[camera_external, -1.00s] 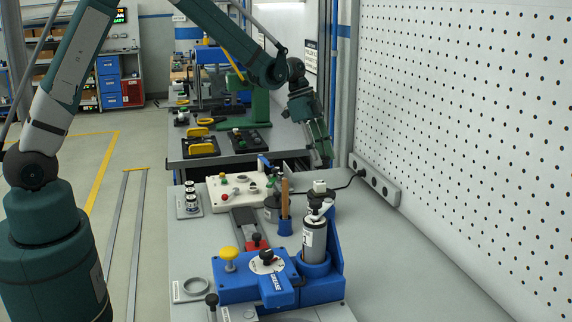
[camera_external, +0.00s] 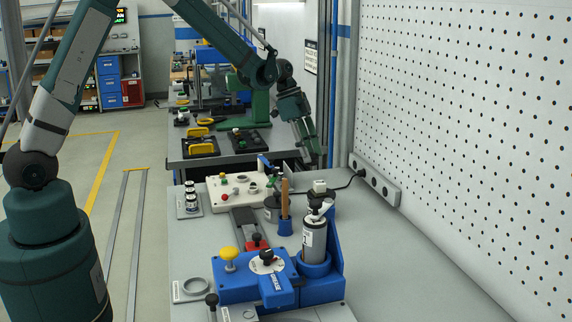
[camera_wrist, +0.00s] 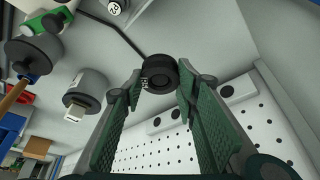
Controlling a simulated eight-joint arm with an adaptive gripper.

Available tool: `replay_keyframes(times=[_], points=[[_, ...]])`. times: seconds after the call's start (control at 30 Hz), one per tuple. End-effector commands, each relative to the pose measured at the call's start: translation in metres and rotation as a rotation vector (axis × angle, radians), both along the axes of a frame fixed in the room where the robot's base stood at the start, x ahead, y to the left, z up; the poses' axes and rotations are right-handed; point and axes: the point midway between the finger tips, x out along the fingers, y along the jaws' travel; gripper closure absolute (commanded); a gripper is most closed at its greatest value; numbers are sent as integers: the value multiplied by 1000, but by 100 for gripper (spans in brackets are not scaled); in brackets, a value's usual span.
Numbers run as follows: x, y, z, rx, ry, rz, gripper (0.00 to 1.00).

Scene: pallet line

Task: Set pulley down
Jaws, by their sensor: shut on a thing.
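The pulley (camera_wrist: 160,75) is a small black round piece with a central hub, held between my fingertips in the wrist view. My gripper (camera_wrist: 160,88) is shut on it, with a green ridged finger on each side. In the external view my gripper (camera_external: 312,158) points down above the far end of the workbench (camera_external: 400,265), near the pegboard wall.
A white control box (camera_external: 225,202), a blue fixture (camera_external: 225,290) and a grey labelled cylinder (camera_external: 314,241) stand on the bench. A power strip (camera_external: 376,181) runs along the wall. The bench's right side is clear.

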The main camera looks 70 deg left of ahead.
Motion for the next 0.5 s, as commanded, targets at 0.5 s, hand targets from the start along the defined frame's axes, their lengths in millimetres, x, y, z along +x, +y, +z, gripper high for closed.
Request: replay_keyframes(times=[0.5], points=[[0, 0, -51, 0, 0, 0, 83]])
